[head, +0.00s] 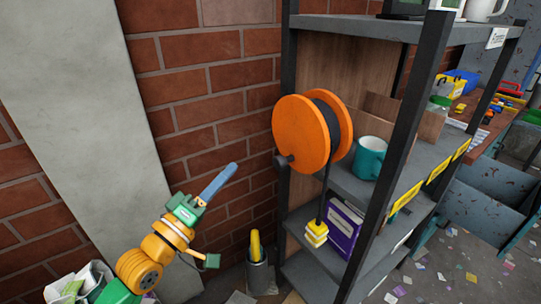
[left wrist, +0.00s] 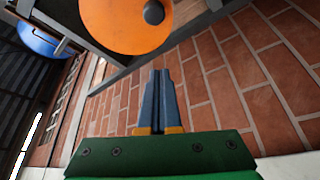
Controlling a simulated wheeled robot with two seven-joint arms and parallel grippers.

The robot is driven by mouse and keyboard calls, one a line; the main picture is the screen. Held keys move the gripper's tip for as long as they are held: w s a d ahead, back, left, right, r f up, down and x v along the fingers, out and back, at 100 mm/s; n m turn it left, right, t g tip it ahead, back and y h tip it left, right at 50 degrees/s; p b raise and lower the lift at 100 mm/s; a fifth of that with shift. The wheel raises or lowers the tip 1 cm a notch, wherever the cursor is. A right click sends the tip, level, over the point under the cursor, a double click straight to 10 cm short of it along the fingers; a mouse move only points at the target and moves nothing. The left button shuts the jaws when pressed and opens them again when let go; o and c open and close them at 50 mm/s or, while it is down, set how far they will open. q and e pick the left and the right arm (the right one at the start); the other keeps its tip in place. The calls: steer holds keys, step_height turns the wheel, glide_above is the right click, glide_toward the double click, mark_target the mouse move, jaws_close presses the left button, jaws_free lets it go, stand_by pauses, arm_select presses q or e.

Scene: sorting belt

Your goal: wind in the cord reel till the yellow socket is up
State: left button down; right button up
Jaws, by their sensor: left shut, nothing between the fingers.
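The orange cord reel (head: 299,134) is mounted at the shelf's near left post, with dark cord wound between its discs. A dark crank knob (head: 282,161) sticks out from its near disc. The cord (head: 325,190) runs down to the yellow socket (head: 316,233), which hangs low beside a purple box. My left gripper (head: 234,166) has its blue fingers shut and empty, left of the reel and apart from the knob. In the left wrist view the closed fingertips (left wrist: 160,72) are below the reel disc (left wrist: 110,25) and its knob (left wrist: 153,12). My right gripper is not in view.
The shelf (head: 347,180) holds a teal mug (head: 369,157) and the purple box (head: 343,229). A brick wall (head: 205,90) stands behind my left gripper. A grey can (head: 257,273) with something yellow stands below. Space between gripper and reel looks clear.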

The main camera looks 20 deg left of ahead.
arm_select(q)
steer(key=w+d+p, duration=0.2)
steer(key=w+d, duration=0.3)
steer(key=w, duration=0.1)
steer(key=shift+w+d, duration=0.2)
steer(key=shift+w, duration=0.15)
steer(key=shift+w+r, duration=0.1)
